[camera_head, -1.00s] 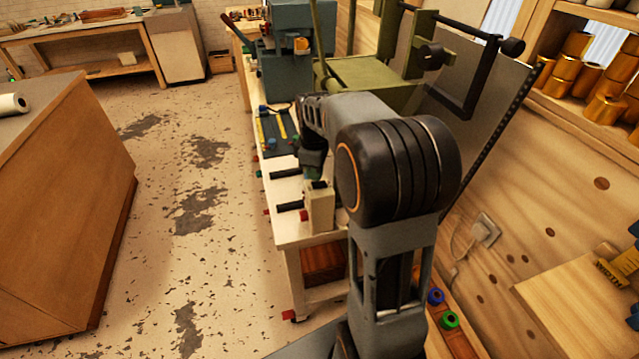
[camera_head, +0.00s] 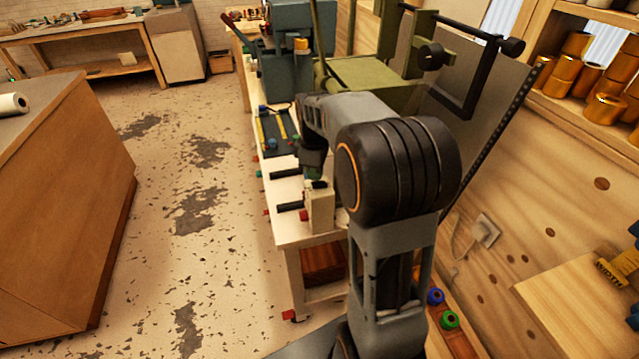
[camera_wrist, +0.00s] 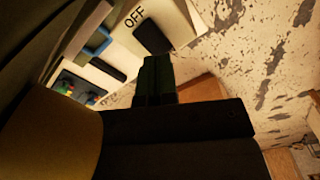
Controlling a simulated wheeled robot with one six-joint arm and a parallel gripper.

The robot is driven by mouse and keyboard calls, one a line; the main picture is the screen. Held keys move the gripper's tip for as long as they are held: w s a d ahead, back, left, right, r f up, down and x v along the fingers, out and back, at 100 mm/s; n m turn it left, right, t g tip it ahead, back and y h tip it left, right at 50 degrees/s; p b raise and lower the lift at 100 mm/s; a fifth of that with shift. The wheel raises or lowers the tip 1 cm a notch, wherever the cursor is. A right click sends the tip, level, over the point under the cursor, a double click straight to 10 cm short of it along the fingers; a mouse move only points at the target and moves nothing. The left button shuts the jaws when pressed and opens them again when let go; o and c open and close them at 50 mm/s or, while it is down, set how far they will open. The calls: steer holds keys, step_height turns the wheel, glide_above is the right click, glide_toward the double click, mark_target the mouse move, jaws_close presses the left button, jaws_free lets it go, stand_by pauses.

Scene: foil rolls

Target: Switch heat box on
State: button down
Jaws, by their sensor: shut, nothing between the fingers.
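The heat box (camera_head: 320,208) is a small cream box at the near end of the white workbench, with a black part on top. In the wrist view its cream face (camera_wrist: 185,22) carries the word OFF beside a black switch (camera_wrist: 152,38). My gripper (camera_wrist: 157,62) is shut and empty, its dark fingertips just below the switch in that picture. I cannot tell whether they touch it. In the head view my gripper (camera_head: 313,172) is just above and behind the box, partly hidden by my arm. The switch's tilt is unclear.
A dark tray with yellow strips (camera_head: 277,132) lies farther back. A green machine (camera_head: 375,75) stands behind my arm. The speckled floor (camera_head: 200,240) to the left is open, up to a wooden counter (camera_head: 70,215).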

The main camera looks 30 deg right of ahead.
mark_target(314, 186)
steer(key=shift+f+b, duration=0.9)
steer(key=shift+f, duration=0.5)
stand_by(0.5)
steer(key=shift+r, duration=0.1)
step_height(314, 186, up, 7)
steer(key=p, duration=0.6)
steer(key=shift+a, duration=0.1)
stand_by(0.6)
steer(key=shift+s+a+r, duration=0.2)
steer(key=shift+s, duration=0.1)
steer(key=s+a+r+m+t, duration=0.1)
steer(key=s+a+m+t, duration=0.1)
steer(key=s+a+m, duration=0.2)
steer(key=s+a+r+m+t, duration=0.1)
steer(key=s+a+m, duration=0.3)
steer(key=s, duration=0.7)
steer(key=shift+a+m+t, duration=0.3)
steer(key=shift+m+t, duration=0.3)
steer(key=shift+m, duration=0.2)
